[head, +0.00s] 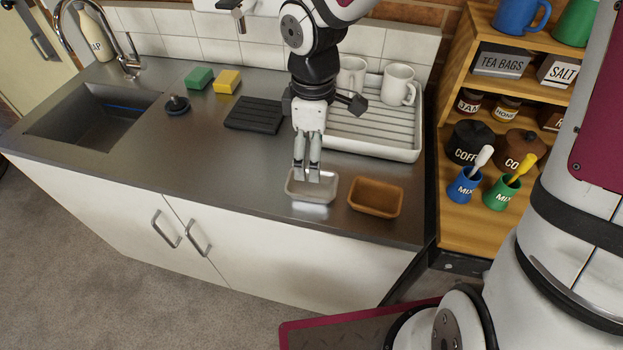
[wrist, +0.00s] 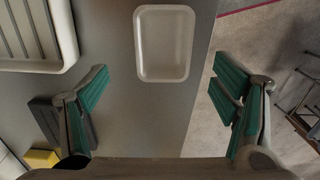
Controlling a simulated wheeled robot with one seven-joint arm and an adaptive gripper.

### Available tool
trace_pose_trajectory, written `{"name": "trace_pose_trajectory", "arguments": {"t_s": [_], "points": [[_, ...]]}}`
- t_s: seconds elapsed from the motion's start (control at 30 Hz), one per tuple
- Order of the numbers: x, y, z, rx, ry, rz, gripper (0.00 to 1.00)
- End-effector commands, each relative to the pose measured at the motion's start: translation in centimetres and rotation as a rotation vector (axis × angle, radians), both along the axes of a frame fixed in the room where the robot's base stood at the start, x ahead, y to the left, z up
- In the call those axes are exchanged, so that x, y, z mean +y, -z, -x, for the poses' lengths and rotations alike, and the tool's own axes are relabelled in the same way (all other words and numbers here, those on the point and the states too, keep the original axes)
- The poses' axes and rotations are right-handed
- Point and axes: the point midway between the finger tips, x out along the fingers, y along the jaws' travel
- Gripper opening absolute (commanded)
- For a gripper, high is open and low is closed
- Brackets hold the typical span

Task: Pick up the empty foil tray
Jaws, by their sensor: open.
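The empty foil tray (head: 318,191), a small shallow silver tray, lies on the steel counter near its front edge. In the wrist view the foil tray (wrist: 165,43) looks pale grey, with rounded corners and nothing in it. My gripper (head: 306,178) points down, and its fingertips overlap the tray's back left part in the head view. In the wrist view my gripper (wrist: 162,76) is open and empty, its fingers spread wider than the tray, which sits mostly beyond the fingertips. I cannot tell the exact height of the fingertips above the tray.
A brown tray (head: 376,196) stands close to the right of the foil tray. Behind are a white draining rack (head: 372,142) with mugs and a black ribbed mat (head: 254,114). A sink (head: 92,115) is at left. The counter left of the foil tray is clear.

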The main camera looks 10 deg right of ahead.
Motion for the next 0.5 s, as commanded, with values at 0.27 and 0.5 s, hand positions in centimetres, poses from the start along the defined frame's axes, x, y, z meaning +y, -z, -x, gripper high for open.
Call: {"name": "trace_pose_trajectory", "arguments": {"t_s": [0.27, 0.5], "points": [[0.0, 4.0, 0.0, 0.001, -0.001, 0.001, 0.81], [0.1, 5.9, 0.3, 0.003, -0.001, 0.001, 0.81]]}}
